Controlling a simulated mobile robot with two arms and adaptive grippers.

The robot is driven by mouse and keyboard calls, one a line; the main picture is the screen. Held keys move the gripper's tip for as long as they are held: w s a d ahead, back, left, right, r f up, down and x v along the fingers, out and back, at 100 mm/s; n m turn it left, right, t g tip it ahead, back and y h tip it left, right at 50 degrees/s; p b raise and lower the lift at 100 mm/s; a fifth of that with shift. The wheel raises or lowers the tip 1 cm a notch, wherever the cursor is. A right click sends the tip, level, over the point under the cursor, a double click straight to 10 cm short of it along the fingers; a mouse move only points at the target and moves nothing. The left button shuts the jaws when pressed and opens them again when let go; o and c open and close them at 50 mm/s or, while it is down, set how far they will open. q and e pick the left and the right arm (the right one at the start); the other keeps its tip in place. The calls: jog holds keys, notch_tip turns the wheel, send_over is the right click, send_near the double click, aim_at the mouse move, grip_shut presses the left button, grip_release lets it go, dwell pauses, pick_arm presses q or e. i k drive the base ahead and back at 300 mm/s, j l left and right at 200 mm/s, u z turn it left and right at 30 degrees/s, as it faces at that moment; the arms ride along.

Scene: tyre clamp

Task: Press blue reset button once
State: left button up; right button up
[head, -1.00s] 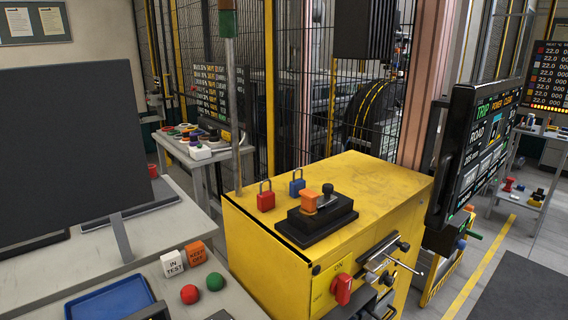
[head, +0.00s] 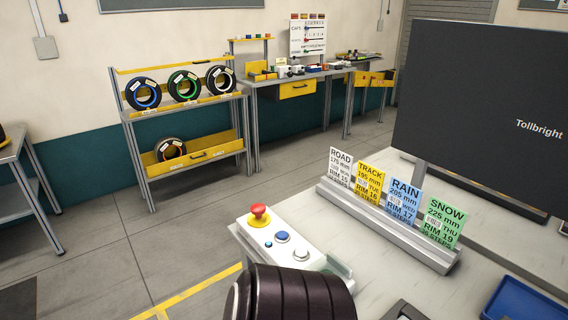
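A pale control box (head: 262,236) stands on the near left corner of the light grey desk. It carries a red mushroom button on a yellow collar (head: 259,214), a blue button (head: 282,237), a small blue round piece (head: 268,244) and a white or grey button (head: 300,254). I cannot read any label on the box. No fingertips of my left or right gripper show in the head view. A dark ribbed cylinder at the bottom hides part of the near end of the box.
A rack with four sign cards (head: 402,225) stands behind the box on the desk (head: 330,232). A large dark monitor (head: 480,110) and a blue tray (head: 525,302) are at the right. A tyre rack (head: 190,120) and workbench (head: 310,75) stand beyond open floor.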

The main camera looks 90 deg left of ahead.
aim_at(282, 234)
jog(key=l+u, duration=0.1)
jog(key=u, duration=2.5)
jog(key=j, duration=0.05)
